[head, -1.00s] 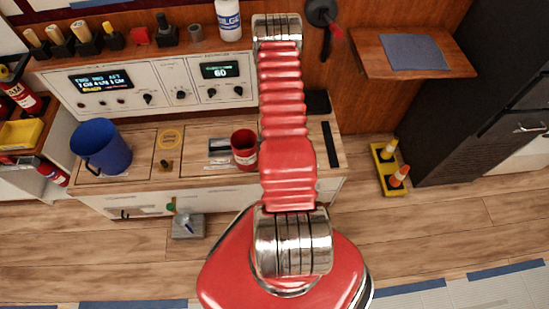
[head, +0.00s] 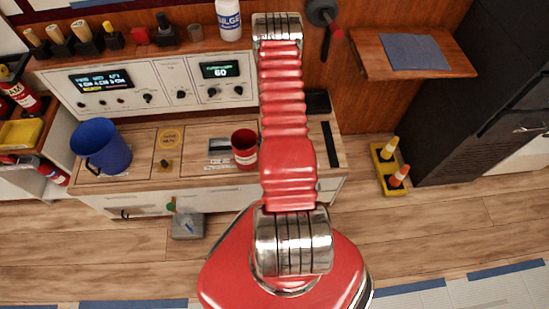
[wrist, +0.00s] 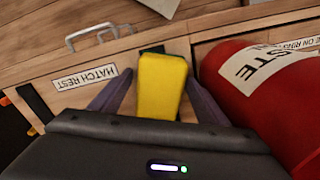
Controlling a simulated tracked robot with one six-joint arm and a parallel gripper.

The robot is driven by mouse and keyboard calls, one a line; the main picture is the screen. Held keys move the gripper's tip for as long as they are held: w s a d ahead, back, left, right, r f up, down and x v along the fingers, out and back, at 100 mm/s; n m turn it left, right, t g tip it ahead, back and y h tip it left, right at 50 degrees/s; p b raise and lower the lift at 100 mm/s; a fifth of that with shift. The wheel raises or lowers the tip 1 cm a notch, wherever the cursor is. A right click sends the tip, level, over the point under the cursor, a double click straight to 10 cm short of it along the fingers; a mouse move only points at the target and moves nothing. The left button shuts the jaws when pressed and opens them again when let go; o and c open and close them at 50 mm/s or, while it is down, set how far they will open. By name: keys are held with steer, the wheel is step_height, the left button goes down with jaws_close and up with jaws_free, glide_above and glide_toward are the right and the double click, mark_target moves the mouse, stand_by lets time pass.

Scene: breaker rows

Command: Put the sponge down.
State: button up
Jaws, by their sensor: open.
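The yellow sponge (wrist: 161,88), with a dark green strip along its far edge, shows in the wrist view. My gripper (wrist: 160,74) is open, with one dark finger on each side of the sponge. The fingers lie close to its sides; I cannot tell whether either one touches it. The sponge appears to be at the wooden counter by the "HATCH REST" label (wrist: 85,79), but its underside is hidden. In the head view my own arm hides the gripper and the sponge.
A red waste can (wrist: 265,90) stands close to the right finger; it also shows in the head view (head: 244,150). A metal handle (wrist: 92,35) lies beyond the label. A blue mug (head: 103,148) stands on the counter's left. A wall shelf (head: 415,62) is at the right.

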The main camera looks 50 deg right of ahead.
step_height(320, 180, up, 12)
stand_by(0.7)
steer(key=shift+f, duration=0.1)
stand_by(0.8)
steer(key=s+a+r+n+g+y, duration=0.1)
steer(key=s+a+y, duration=0.1)
steer(key=s+a, duration=0.25)
steer(key=w+a+r+n+h, duration=0.15)
steer(key=a+r, duration=0.25)
steer(key=r, duration=0.5)
steer(key=w+a+r+n, duration=0.25)
steer(key=a+r, duration=0.25)
steer(key=r, duration=0.4)
steer(key=w+a+r+n, duration=0.2)
steer(key=a+r+n, duration=0.15)
steer(key=r, duration=0.55)
steer(key=s+a+r+n+t, duration=0.3)
steer(key=a+r+n+t, duration=0.2)
steer(key=a+r, duration=1.3)
step_height(320, 180, up, 2)
steer(key=shift+s+a+r+n+t, duration=0.2)
steer(key=shift+a+n+t, duration=0.2)
steer(key=shift+t, duration=0.4)
steer(key=shift+h, duration=0.25)
steer(key=shift+c, duration=0.5)
